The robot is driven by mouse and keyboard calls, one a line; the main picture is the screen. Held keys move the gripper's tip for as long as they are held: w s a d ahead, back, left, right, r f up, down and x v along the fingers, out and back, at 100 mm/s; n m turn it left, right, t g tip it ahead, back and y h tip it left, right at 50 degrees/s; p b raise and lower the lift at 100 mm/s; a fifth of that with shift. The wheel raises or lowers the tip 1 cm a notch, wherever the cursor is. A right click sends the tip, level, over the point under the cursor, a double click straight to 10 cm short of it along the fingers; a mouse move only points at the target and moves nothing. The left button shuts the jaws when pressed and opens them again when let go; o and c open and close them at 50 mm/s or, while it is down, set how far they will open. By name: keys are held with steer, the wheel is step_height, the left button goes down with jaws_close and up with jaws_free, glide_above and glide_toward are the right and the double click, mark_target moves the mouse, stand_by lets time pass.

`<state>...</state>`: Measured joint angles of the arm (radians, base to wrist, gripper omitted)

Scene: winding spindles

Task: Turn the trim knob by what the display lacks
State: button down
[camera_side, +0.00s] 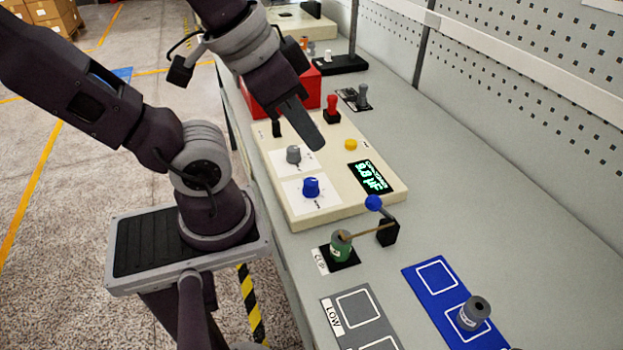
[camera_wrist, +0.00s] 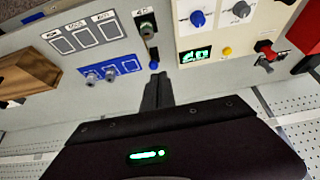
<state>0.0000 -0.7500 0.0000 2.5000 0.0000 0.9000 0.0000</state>
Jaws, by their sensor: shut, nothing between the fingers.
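A cream control panel (camera_side: 330,207) lies on the bench. It carries a blue knob (camera_side: 311,187), a grey knob (camera_side: 293,155), a yellow button (camera_side: 350,144) and a display (camera_side: 371,177) with green characters too small to read. Each knob sits on a white plate; I cannot read which is the trim knob. The wrist view also shows the blue knob (camera_wrist: 197,18), grey knob (camera_wrist: 241,9) and lit display (camera_wrist: 195,56). My gripper (camera_side: 318,145) is shut and empty. It appears raised above the panel, apart from the knobs. Its fingers also show in the wrist view (camera_wrist: 158,82).
A blue-balled lever (camera_side: 374,203) stands beside a green spool (camera_side: 341,243) near the panel. A grey LOW mat (camera_side: 360,318) and a blue mat (camera_side: 425,268) with a grey spool (camera_side: 474,313) lie in front. A red box (camera_side: 312,88) and red-handled switch (camera_side: 332,103) are behind.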

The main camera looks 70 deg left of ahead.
steer(key=c, duration=1.8)
jaws_free()
steer(key=shift+c, duration=0.2)
steer(key=o, duration=0.8)
steer(key=w+a+f+g, duration=0.3)
steer(key=w+g, duration=0.1)
steer(key=w, duration=0.1)
steer(key=shift+w+a+f, duration=0.15)
steer(key=shift+a+f, duration=0.15)
steer(key=shift+a, duration=0.1)
steer(key=g, duration=0.6)
glide_toward(312, 181)
step_height(312, 181, down, 2)
steer(key=x, duration=0.6)
steer(key=shift+s, duration=0.35)
steer(key=shift+s+f, duration=0.2)
steer(key=shift+f, duration=0.35)
jaws_close()
